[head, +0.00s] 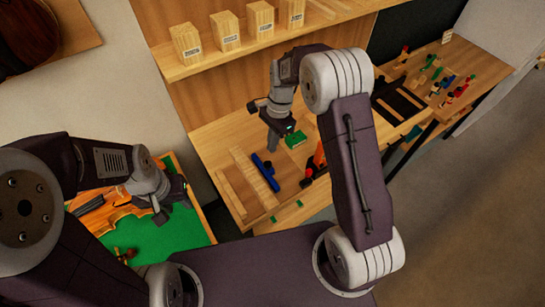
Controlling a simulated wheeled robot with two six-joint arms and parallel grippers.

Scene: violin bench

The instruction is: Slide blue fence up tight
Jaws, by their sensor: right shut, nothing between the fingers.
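The blue fence (265,172) is a short blue bar on the wooden bench. It lies against or very close to the right side of a pale, ruled-looking wooden strip (252,166); I cannot tell whether they touch. My right gripper (272,146) points down above the bench, beyond the fence's far end, shut and empty. It appears apart from the fence.
A green block (295,139) lies just right of my right gripper. A shelf (245,57) with labelled wooden blocks is behind. Small coloured tools (460,88) cover the far-right bench.

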